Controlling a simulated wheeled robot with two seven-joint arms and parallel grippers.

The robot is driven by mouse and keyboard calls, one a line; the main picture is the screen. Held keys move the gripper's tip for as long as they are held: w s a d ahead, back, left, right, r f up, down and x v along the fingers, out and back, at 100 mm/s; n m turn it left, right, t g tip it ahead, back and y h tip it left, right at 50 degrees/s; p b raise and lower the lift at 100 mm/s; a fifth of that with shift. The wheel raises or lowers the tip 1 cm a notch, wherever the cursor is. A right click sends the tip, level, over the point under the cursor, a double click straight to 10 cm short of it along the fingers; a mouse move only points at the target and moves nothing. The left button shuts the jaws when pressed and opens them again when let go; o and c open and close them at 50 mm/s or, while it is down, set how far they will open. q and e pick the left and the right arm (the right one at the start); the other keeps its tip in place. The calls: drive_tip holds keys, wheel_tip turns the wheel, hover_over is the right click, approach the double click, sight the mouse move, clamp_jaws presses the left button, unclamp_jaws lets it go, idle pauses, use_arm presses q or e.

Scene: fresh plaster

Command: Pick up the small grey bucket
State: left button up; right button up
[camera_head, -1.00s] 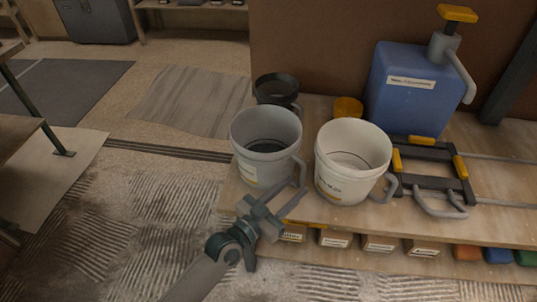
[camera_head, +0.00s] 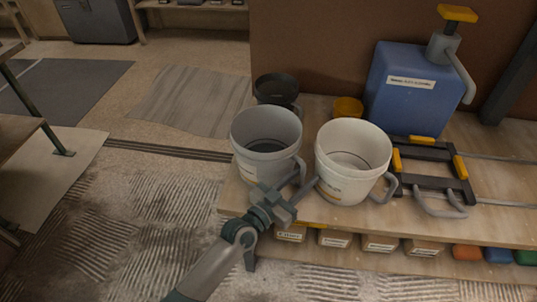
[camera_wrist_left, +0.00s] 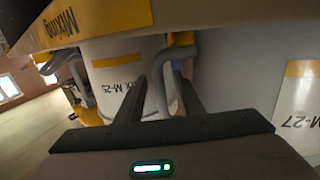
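The small grey bucket (camera_head: 262,162) stands upright near the left end of the wooden bench, its curved handle (camera_head: 301,168) on its right side. In the left wrist view, which looks upside down, a grey bucket wall (camera_wrist_left: 240,75) with an M-27 label fills the right. My left gripper (camera_head: 304,184) is at the handle, in front of the bucket. In the left wrist view its two dark fingers (camera_wrist_left: 160,105) are apart, with the grey handle (camera_wrist_left: 160,78) showing between them. I cannot tell whether they touch it. My right gripper is out of view.
A white bucket (camera_head: 347,165) stands close to the right of the grey one. A black container (camera_head: 276,88) and a yellow-orange cup (camera_head: 347,108) are behind. A blue pump canister (camera_head: 405,92) and a dark frame (camera_head: 432,170) stand right. Labelled boxes (camera_head: 335,238) sit under the bench.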

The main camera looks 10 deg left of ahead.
use_arm(q)
clamp_jaws()
idle(1.4)
drive_tip(key=shift+r, duration=0.1)
